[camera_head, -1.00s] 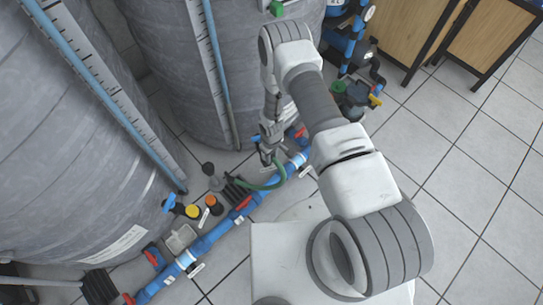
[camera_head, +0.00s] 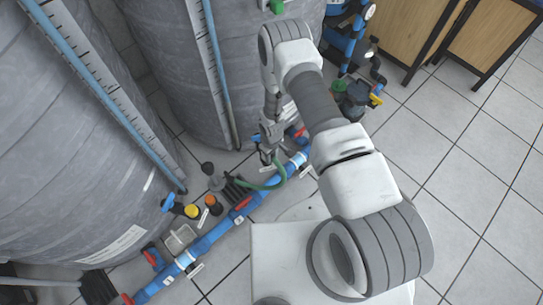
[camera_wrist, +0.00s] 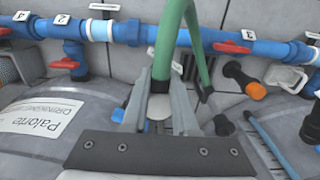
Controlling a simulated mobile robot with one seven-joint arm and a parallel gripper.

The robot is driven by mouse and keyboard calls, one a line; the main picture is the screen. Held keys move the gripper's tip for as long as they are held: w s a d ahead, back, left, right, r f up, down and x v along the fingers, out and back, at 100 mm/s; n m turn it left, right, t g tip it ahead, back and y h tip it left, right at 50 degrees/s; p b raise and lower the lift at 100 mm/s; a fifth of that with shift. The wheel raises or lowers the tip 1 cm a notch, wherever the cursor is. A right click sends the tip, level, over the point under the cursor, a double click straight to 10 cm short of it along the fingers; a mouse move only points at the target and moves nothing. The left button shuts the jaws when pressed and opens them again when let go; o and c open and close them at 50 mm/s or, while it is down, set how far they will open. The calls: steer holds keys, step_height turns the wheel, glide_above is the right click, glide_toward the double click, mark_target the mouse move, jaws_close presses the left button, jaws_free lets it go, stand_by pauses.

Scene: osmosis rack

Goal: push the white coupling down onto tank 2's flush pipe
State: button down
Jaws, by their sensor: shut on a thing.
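My gripper (camera_wrist: 158,118) is shut on a pale, whitish piece at the end of the green hose (camera_wrist: 168,45), seemingly the white coupling (camera_wrist: 160,104); the fingers hide most of it. In the head view my gripper (camera_head: 268,158) points down beside the blue pipe run (camera_head: 215,235), and the green hose (camera_head: 272,185) loops from it to the left.
Grey ribbed tanks (camera_head: 165,70) stand close behind and left of the gripper. Red valve handles (camera_wrist: 232,47) and a black knob with an orange end (camera_wrist: 254,91) are near the hand. Open tiled floor (camera_head: 465,210) lies to the right.

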steer(key=shift+f, duration=0.15)
steer(key=c, duration=0.6)
jaws_free()
step_height(320, 180, up, 18)
steer(key=p, duration=0.6)
steer(key=shift+f, duration=0.2)
